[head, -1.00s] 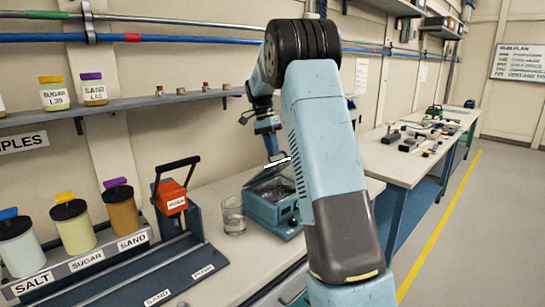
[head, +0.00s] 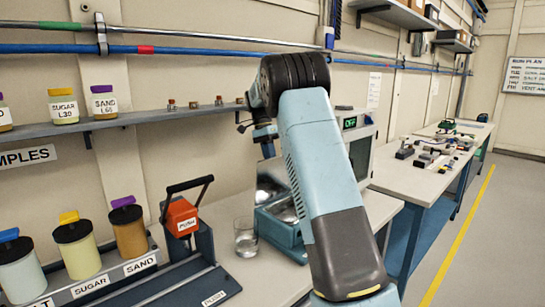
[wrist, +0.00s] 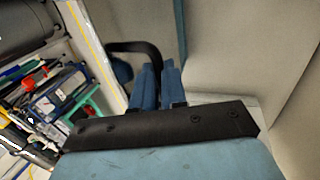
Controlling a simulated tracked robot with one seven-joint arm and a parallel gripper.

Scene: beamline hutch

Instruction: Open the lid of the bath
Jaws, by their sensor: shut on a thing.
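The blue bath (head: 282,232) stands on the bench, partly behind my arm. Its lid (head: 270,180) is tilted up steeply at the back, with a shiny underside facing out, and the inside of the bath shows below it.
A glass beaker (head: 246,238) stands just left of the bath. Further left are a press with an orange block (head: 181,216) and a rack of jars (head: 77,246). A box with a green display (head: 352,122) stands behind my arm. A wall shelf (head: 160,115) runs above.

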